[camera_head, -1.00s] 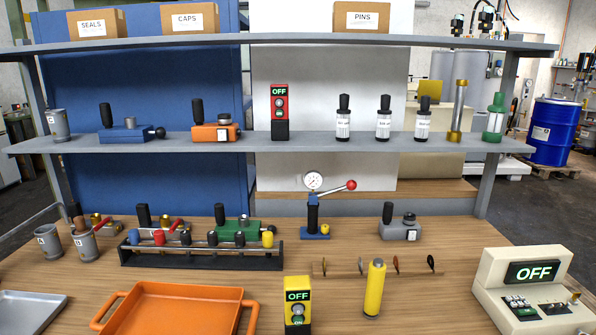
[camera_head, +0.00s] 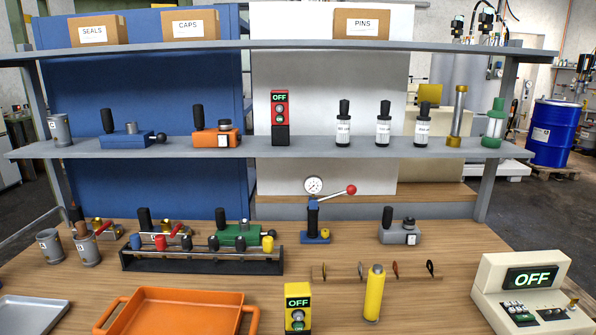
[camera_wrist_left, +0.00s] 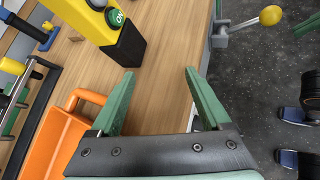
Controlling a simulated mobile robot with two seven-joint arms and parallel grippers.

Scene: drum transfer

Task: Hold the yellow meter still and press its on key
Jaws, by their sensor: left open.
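The yellow meter (camera_head: 298,306) stands upright at the front middle of the table in the head view. Its dark screen reads OFF in green, and a round green key sits low on its front. In the left wrist view the meter (camera_wrist_left: 90,22) shows at the top, with its green ON key and black base. My left gripper (camera_wrist_left: 158,75) is open and empty. Its two green fingers are apart near the table's front edge, pointing toward the meter but not touching it. My right gripper is in neither view.
An orange tray (camera_head: 122,316) lies left of the meter. A yellow cylinder (camera_head: 374,292) stands to its right, and a beige console (camera_head: 492,290) reading OFF is farther right. A rack with coloured knobs (camera_head: 200,262) is behind. Bare tabletop lies between meter and cylinder.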

